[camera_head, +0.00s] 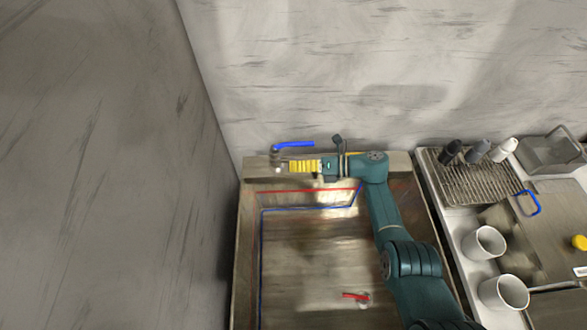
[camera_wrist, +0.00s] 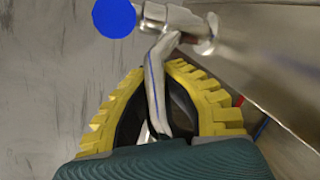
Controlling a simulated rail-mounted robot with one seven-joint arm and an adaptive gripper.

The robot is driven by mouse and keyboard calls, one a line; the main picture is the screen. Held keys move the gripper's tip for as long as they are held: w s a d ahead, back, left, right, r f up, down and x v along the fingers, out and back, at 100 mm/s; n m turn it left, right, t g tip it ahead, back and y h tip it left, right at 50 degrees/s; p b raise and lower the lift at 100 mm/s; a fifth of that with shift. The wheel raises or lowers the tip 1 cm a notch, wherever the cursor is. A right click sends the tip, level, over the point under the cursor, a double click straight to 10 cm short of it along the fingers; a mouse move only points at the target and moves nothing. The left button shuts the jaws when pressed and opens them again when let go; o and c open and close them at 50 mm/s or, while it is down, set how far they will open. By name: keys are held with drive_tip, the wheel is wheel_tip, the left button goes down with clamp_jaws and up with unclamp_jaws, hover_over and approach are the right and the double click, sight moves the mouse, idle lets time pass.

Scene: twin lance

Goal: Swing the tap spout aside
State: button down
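The tap stands at the back left of the sink, with a blue lever (camera_head: 294,145) on top and a metal body (camera_head: 278,168). In the wrist view the lever's round blue end (camera_wrist: 114,17), the chrome body (camera_wrist: 170,16) and the pale spout (camera_wrist: 156,75) show. My gripper (camera_head: 291,166), with yellow ribbed fingers, points left at the tap. In the wrist view my gripper (camera_wrist: 157,70) has one finger on each side of the spout, tips close against it. The spout's end runs back between the fingers toward the palm, partly in shadow.
The sink basin (camera_head: 310,250) lies below my arm, with a small red-handled item (camera_head: 355,296) in it. A wall rises close behind the tap, another at left. At right are a drying rack (camera_head: 470,180) with cups, and two white mugs (camera_head: 484,243) (camera_head: 503,293).

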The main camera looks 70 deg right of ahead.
drive_tip(key=c, duration=1)
unclamp_jaws()
drive_tip(key=shift+w+d+r, duration=0.15)
drive_tip(key=shift+d+r, duration=0.25)
drive_tip(key=shift+d, duration=0.15)
drive_tip(key=shift+a+f, duration=0.2)
drive_tip(key=shift+a, duration=0.05)
drive_tip(key=v, duration=1.2)
drive_tip(key=shift+a, duration=0.1)
drive_tip(key=shift+h, duration=0.3)
drive_tip(key=x, duration=0.8)
drive_tip(key=p+x, duration=0.1)
drive_tip(key=x, duration=0.3)
drive_tip(key=shift+a, duration=0.25)
